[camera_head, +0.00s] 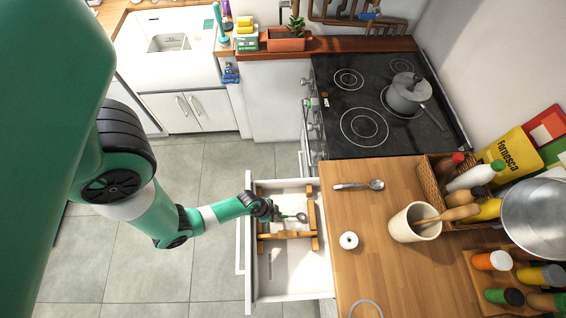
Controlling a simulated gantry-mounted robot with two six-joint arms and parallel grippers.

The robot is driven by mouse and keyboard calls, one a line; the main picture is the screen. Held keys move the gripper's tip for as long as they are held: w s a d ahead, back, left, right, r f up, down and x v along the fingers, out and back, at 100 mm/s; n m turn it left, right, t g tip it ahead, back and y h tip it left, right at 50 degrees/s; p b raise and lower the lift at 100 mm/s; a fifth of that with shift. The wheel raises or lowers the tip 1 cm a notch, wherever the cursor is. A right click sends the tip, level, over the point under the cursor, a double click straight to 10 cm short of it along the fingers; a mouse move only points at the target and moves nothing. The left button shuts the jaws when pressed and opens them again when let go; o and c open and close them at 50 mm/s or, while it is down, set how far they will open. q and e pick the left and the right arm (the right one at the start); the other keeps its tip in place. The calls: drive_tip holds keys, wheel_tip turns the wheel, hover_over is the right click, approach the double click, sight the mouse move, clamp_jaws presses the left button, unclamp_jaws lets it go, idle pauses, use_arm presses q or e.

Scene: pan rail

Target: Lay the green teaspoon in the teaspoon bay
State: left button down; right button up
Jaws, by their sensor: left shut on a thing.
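My left gripper (272,212) is shut on the green teaspoon (300,217) and sits over the open drawer (293,292). The teaspoon points right from the jaws, with its small bowl at the far end. It is over the upper part of the wooden divider frame (290,235), between its left and right strips. I cannot tell whether the spoon touches the drawer floor. The handle end is hidden by the gripper. No bay label is readable. My right gripper is not in view.
A metal spoon (358,185) and a white ring-shaped item (348,240) lie on the wooden counter (380,285) right of the drawer. A utensil crock (414,222) stands beyond them. The black hob (345,100) holds a grey pot (407,94). Tiled floor is clear left of the drawer.

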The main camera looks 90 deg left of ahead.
use_arm(q)
drive_tip(key=shift+f+b, duration=0.35)
drive_tip(key=shift+b, duration=0.05)
idle(0.8)
drive_tip(key=c, duration=0.7)
unclamp_jaws()
drive_tip(key=shift+c, duration=0.2)
drive_tip(key=shift+r, duration=0.1)
wheel_tip(320, 180, up, 6)
drive_tip(key=p, duration=0.6)
